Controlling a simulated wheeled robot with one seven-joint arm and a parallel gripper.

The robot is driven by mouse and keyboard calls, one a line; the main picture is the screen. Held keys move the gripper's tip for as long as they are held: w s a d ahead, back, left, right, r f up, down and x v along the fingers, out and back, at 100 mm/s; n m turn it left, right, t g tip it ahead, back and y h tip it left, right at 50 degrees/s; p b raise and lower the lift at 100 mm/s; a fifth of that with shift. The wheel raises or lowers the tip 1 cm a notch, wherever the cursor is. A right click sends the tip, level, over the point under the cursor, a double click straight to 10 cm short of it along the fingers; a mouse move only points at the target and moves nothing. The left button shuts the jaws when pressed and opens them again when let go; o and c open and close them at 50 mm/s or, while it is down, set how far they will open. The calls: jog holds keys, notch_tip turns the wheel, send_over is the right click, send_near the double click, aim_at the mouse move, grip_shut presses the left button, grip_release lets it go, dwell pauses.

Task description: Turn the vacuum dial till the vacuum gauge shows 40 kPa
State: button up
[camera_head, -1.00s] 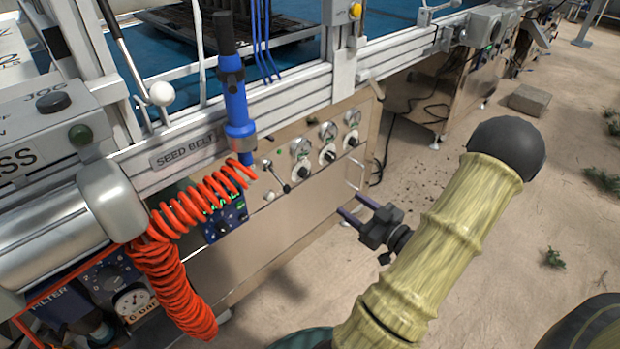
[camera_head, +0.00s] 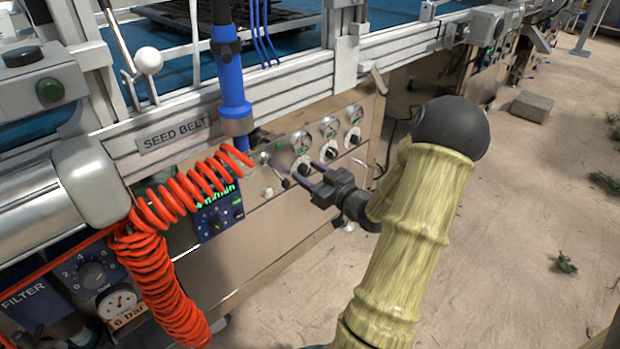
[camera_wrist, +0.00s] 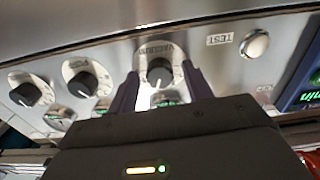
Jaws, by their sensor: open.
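The vacuum dial (camera_wrist: 159,76), a dark knob on a pale round plate under a VACUUM label, sits between my fingers in the wrist view. In the head view the vacuum dial (camera_head: 302,167) is the leftmost of three similar knobs on the steel panel. My gripper (camera_head: 303,172) is open, its two purple fingers at the dial, one on either side; it also shows in the wrist view (camera_wrist: 160,72). I cannot tell whether they touch the knob. The vacuum gauge (camera_head: 301,142) is just above the dial; its needle is too small to read.
Two more knobs (camera_head: 329,154) with gauges stand right of the dial. An orange coiled hose (camera_head: 180,205) and a blue hanging tool (camera_head: 232,90) are to the left. Open floor lies right.

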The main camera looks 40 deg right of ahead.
jog(key=shift+w, duration=0.1)
jog(key=c, duration=1)
jog(key=shift+o, duration=0.2)
jog(key=shift+r+m+p, duration=0.2)
jog(key=shift+m+p, duration=0.2)
jog(key=shift+p, duration=0.7)
jog(key=m+p, duration=0.2)
jog(key=p, duration=0.3)
jog(key=shift+r+m+p, duration=0.1)
jog(key=shift+m+p, duration=0.25)
jog(key=shift+m, duration=0.05)
jog(key=m+p, duration=0.2)
jog(key=p, duration=0.1)
jog(key=m+p, duration=0.1)
jog(key=p, duration=0.1)
jog(key=shift+f+m+p, duration=0.25)
jog(key=shift+m+p, duration=0.05)
jog(key=shift+m, duration=0.1)
jog(key=shift+f, duration=0.1)
